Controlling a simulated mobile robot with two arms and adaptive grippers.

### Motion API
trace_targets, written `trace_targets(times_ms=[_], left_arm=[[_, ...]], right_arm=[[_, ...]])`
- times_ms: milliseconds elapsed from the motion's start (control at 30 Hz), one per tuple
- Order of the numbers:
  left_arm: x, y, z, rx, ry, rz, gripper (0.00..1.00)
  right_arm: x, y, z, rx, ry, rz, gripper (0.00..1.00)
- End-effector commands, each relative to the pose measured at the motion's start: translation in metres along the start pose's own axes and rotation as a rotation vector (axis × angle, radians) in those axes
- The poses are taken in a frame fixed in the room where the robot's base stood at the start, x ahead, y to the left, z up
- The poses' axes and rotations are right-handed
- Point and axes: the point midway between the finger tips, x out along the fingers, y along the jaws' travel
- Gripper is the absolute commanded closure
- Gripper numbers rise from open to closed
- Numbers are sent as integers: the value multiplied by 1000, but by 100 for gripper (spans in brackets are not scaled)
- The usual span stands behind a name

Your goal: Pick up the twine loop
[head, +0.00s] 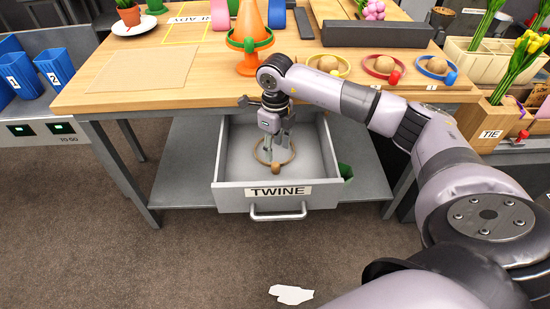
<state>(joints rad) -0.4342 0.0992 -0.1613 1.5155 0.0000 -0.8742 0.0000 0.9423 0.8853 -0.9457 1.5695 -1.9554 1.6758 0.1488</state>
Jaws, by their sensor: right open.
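The twine loop (277,165) is a thin tan ring with a small tan knob at its front. It lies on the floor of the open grey drawer labelled TWINE (233,183). My right gripper (275,150) points down into the drawer over the loop. Its fingers are apart and seem to reach down close to the ring; I cannot tell whether they touch it. The fingers partly hide the far side of the ring. My left gripper is not in view.
The wooden tabletop (140,75) overhangs the drawer's back. An orange cone (249,30) with rings stands near the table's front edge. Three coloured rings with tan balls, one red (372,71), lie right of it. Drawer walls surround the loop. Floor in front is mostly clear.

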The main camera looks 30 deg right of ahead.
Motion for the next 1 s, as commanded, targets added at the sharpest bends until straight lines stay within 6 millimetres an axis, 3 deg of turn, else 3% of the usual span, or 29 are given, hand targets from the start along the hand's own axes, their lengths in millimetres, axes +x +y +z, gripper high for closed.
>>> trace_targets(times_ms=[267,600,833,1000], left_arm=[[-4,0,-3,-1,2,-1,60],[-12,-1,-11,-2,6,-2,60],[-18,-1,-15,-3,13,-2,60],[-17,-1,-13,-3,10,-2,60]], right_arm=[[18,1,-1,-1,0,1,56],[63,5,-3,0,0,2,56],[65,4,-3,0,-1,1,56],[65,4,-3,0,-1,1,67]])
